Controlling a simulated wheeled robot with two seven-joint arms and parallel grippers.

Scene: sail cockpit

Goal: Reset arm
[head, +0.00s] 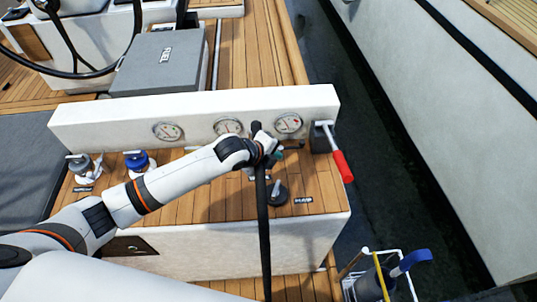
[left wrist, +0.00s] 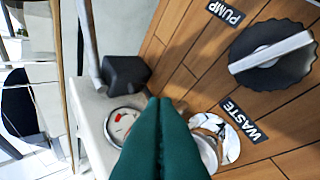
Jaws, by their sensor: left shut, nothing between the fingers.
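My left arm reaches in from the left in the head view, and its gripper (head: 275,158) hangs over the wooden console top. In the left wrist view the green fingers (left wrist: 162,105) are pressed together with nothing between them. A black round knob with a grey bar handle (left wrist: 272,55) is to the right of the fingers, apart from them, and shows in the head view (head: 278,193). A white round fitting (left wrist: 222,135) beside the WASTE label (left wrist: 245,122) is partly hidden by the fingers. My right gripper is not in view.
Three gauges (head: 168,131) line the white panel. A red-handled lever (head: 341,163) is at the console's right end. A blue-topped valve (head: 138,161) and a grey valve (head: 83,167) stand left. A black upright strip (head: 263,230) crosses in front. Dark water (head: 385,190) lies right.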

